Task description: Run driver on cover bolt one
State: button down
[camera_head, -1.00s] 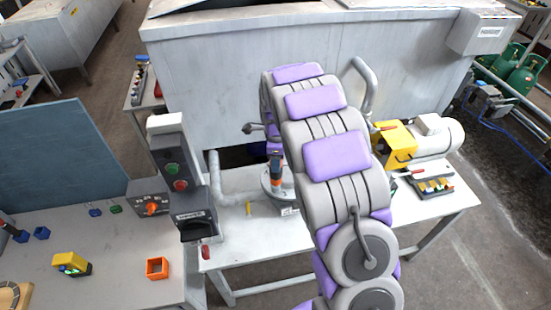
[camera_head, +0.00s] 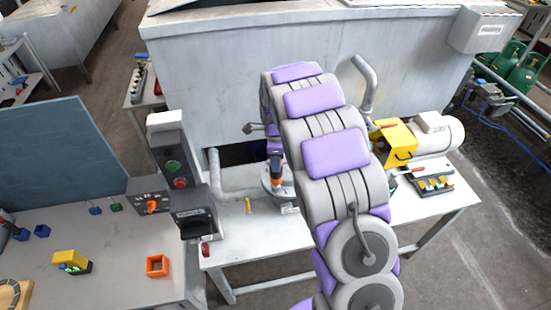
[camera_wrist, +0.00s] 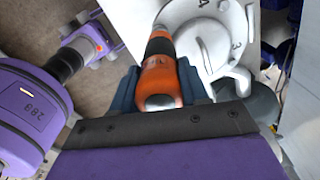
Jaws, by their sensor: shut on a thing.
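My gripper (camera_wrist: 160,85) is shut on an orange and black driver (camera_wrist: 160,78) in the wrist view. The driver's far end points toward a round pale grey cover (camera_wrist: 205,45) with raised numbers, of which a 4 and a 3 are legible. I cannot tell whether the driver's tip touches a bolt. My arm hides the gripper and part of the cover there.
The white table (camera_head: 235,262) also carries a small yellow piece (camera_head: 248,205), a yellow and grey motor unit (camera_head: 398,138) and a tray of parts (camera_head: 432,183). A control box (camera_head: 170,160) with green and red buttons stands left. A large grey tank (camera_head: 300,45) closes off the back.

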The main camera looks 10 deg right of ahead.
jog(key=shift+s+f, duration=0.1)
jog(key=shift+f, duration=0.05)
dwell(0.5)
jog(key=shift+r+p, duration=0.5)
jog(key=shift+r, duration=1.4)
